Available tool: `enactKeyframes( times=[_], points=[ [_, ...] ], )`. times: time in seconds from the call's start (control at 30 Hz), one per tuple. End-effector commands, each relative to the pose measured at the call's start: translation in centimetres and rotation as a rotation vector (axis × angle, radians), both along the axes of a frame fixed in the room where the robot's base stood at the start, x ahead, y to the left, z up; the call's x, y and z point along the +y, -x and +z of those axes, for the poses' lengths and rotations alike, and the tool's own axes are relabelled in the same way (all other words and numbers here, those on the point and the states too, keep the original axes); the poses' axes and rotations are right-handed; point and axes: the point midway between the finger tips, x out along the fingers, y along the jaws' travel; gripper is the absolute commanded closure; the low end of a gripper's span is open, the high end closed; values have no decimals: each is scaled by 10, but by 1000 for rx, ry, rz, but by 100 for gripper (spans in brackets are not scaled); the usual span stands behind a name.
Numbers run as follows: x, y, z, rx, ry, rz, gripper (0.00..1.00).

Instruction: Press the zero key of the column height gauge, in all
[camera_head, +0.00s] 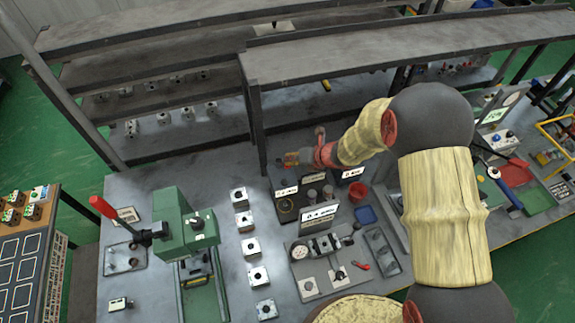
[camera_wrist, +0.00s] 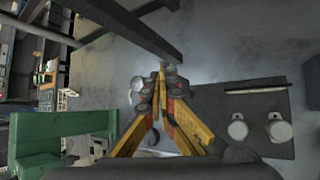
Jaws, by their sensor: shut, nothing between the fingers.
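My gripper (camera_head: 289,159) reaches in from the right in the head view, above the back of the bench and below the front shelf edge. In the wrist view its yellow and red fingers (camera_wrist: 161,78) meet at the tips, shut and empty. I cannot surely make out the column height gauge or its zero key. A dark stand with a round plate (camera_head: 286,206) and a white label is below my gripper in the head view. In the wrist view a small round grey part (camera_wrist: 137,84) shows beside the fingertips, partly hidden by them. I see no contact.
A green press (camera_head: 186,222) with a red-handled lever stands left; it shows in the wrist view (camera_wrist: 62,135). Several metal blocks (camera_head: 250,246) stand in a row on the bench. A red cup (camera_head: 357,191) and blue tray (camera_head: 366,215) are right. A shelf post (camera_head: 255,125) rises close by.

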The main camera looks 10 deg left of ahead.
Motion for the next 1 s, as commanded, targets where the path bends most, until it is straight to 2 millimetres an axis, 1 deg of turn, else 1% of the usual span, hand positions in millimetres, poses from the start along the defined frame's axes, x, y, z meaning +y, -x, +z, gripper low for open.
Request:
enactKeyframes(
  times=[0.17, 0.43, 0.83, 1.0],
  points=[
    [0, 1, 2, 2, 1, 1, 100],
    [0, 1, 16, 0, 1, 1, 100],
    [0, 1, 17, 1, 0, 1, 100],
    [0, 0, 30, -1, 0, 1, 100]
  ],
)
